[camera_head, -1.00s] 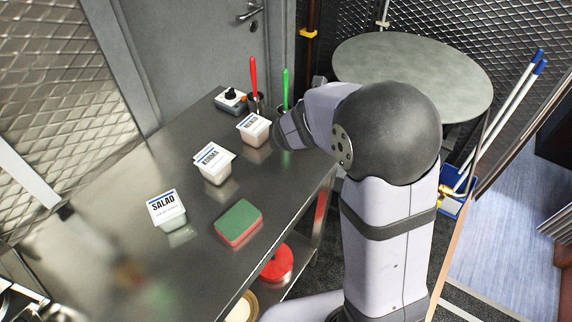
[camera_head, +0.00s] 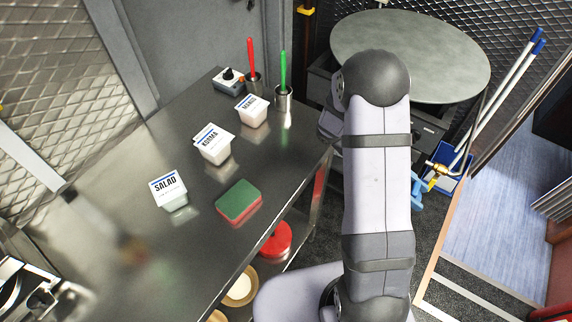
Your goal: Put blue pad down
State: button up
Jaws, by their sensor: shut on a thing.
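My arm rises through the middle right of the view, and its forearm and wrist hide my gripper. A small light-blue piece (camera_head: 417,198) shows just right of the arm, low beside the blue bucket. I cannot tell whether it is the blue pad. No blue pad shows clearly on the steel counter (camera_head: 120,225). A green and red sponge pad (camera_head: 239,203) lies flat near the counter's front edge.
Tubs labelled salad (camera_head: 170,191), korma (camera_head: 214,144) and mango (camera_head: 251,110) stand on the counter. Red (camera_head: 252,60) and green (camera_head: 283,70) handled tools stand behind them. A round grey table (camera_head: 410,50) and a blue bucket (camera_head: 458,165) are at the right.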

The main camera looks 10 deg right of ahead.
jog(key=s+a+f+m+g+y, duration=0.25)
jog(key=a+m+g+y, duration=0.25)
jog(key=a+m+y, duration=0.4)
notch_tip(320, 180, up, 6)
jog(key=m+t+y, duration=1)
jog(key=m+y, duration=0.4)
jog(key=m, duration=0.2)
send_over(271, 167)
jog(key=s+d, duration=0.3)
jog(key=s, duration=0.5)
jog(key=shift+w+a, duration=0.15)
jog(key=shift+w, duration=0.05)
jog(key=w+a+r+m+t, duration=0.2)
jog(key=w+r+m+t, duration=0.4)
jog(key=t, duration=0.3)
jog(key=shift+w+a+r+m, duration=0.35)
jog(key=shift+w+m, duration=0.4)
jog(key=shift+m, duration=0.05)
jog(key=shift+f, duration=5)
jog(key=shift+f, duration=0.1)
jog(key=o, duration=1)
jog(key=shift+o, duration=0.2)
